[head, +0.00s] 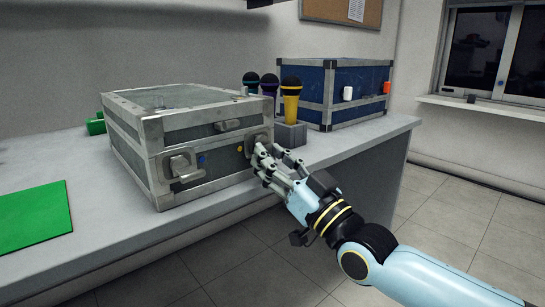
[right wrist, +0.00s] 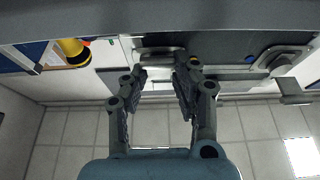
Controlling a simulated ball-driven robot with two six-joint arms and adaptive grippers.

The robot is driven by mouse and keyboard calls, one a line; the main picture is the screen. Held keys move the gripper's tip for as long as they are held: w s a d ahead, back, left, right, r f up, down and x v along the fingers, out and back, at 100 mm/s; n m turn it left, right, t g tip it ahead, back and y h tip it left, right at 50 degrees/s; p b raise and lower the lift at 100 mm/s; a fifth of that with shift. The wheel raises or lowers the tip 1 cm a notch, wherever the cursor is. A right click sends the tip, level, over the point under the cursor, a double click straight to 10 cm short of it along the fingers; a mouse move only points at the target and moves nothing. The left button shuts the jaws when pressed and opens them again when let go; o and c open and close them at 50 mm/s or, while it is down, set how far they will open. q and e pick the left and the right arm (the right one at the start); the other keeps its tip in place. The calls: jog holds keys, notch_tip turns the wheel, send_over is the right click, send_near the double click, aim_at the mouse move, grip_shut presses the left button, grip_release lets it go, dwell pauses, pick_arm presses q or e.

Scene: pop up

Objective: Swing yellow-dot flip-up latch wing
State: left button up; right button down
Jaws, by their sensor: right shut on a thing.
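A grey metal flight case (head: 185,128) stands on the counter. Its front has a latch plate with a blue dot (head: 203,161) at the left and one with a yellow dot (head: 240,149) at the right. My right gripper (head: 263,158) is at the yellow-dot latch (head: 257,140), its fingers covering part of it. In the right wrist view the yellow-dot latch (right wrist: 150,55) lies just beyond the fingertips (right wrist: 163,76). The fingers are shut on its wing, though the contact is mostly hidden. The blue-dot latch (right wrist: 278,62) is apart from them. My left gripper is out of view.
Several microphones, one yellow (head: 291,100), stand in a grey holder (head: 291,134) close to the right gripper. A blue case (head: 335,90) stands behind them. A green mat (head: 35,217) lies at left. The counter's front edge is below the arm.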

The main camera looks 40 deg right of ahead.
pick_arm(q)
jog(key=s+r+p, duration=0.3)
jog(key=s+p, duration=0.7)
jog(key=p, duration=0.1)
pick_arm(e)
jog(key=r+g, duration=0.1)
jog(key=g, duration=0.1)
jog(key=r+g, duration=0.1)
jog(key=shift+s+g, duration=0.35)
jog(key=shift+g, duration=0.05)
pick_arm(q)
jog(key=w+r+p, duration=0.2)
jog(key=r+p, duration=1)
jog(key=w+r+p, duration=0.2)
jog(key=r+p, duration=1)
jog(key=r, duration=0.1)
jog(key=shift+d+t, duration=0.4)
pick_arm(e)
jog(key=shift+r+g+h, duration=0.25)
jog(key=shift+r+g, duration=0.05)
jog(key=shift+g, duration=1.75)
jog(key=shift+r+g+h, duration=0.2)
jog(key=shift+r+g, duration=0.05)
jog(key=shift+g, duration=1.75)
jog(key=shift+r+g+h, duration=0.25)
jog(key=shift+r+g, duration=0.05)
jog(key=shift+g, duration=1.75)
jog(key=c, duration=1)
grip_release()
